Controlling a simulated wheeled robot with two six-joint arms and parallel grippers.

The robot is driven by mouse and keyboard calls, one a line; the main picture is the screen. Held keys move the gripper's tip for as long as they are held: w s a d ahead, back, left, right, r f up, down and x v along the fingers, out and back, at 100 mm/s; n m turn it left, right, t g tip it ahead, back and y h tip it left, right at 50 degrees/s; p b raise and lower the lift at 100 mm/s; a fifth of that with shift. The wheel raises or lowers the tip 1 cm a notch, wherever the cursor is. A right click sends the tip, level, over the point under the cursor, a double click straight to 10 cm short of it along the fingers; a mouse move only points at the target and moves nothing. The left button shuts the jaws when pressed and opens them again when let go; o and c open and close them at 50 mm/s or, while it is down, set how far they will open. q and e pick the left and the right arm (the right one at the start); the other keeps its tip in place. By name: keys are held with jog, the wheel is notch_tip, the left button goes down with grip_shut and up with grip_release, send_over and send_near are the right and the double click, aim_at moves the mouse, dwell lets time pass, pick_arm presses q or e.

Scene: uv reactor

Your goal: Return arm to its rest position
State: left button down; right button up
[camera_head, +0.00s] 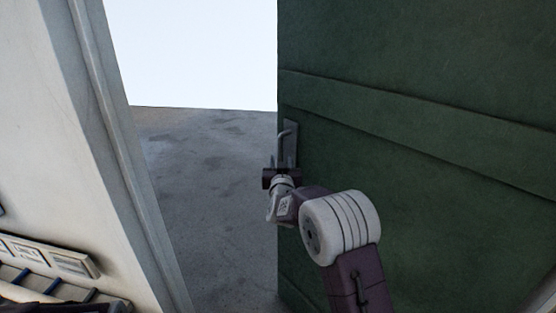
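My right arm reaches up from the bottom right toward the edge of a green door (430,190), which stands open. My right gripper (281,163) is just below the grey door handle (286,134). Its two small fingers point up and look spread apart, with nothing visible between them. I cannot tell whether a finger touches the handle or its plate. My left gripper does not show.
A white wall and door frame (110,150) stand at the left. A panel with labels (70,262) is at the lower left. The doorway between frame and door is clear, with bare grey floor (205,190) and bright white beyond.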

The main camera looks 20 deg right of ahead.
jog(key=s+r+p, duration=0.3)
jog(key=r+p, duration=0.2)
jog(key=r, duration=0.5)
jog(key=s+a+f+n+g+y+p, duration=0.1)
jog(key=s+f+g, duration=0.4)
jog(key=s+f, duration=0.3)
jog(key=s+a+f+n+g+y+p, duration=0.1)
jog(key=s+f+g, duration=0.4)
jog(key=s, duration=1.1)
jog(key=s+a+f+n+g+y+p, duration=0.1)
jog(key=s+a+f+g+y, duration=0.2)
jog(key=s+f+g, duration=0.3)
jog(key=s+f, duration=0.5)
jog(key=s, duration=0.1)
jog(key=shift+s, duration=0.35)
jog(key=shift+f, duration=0.1)
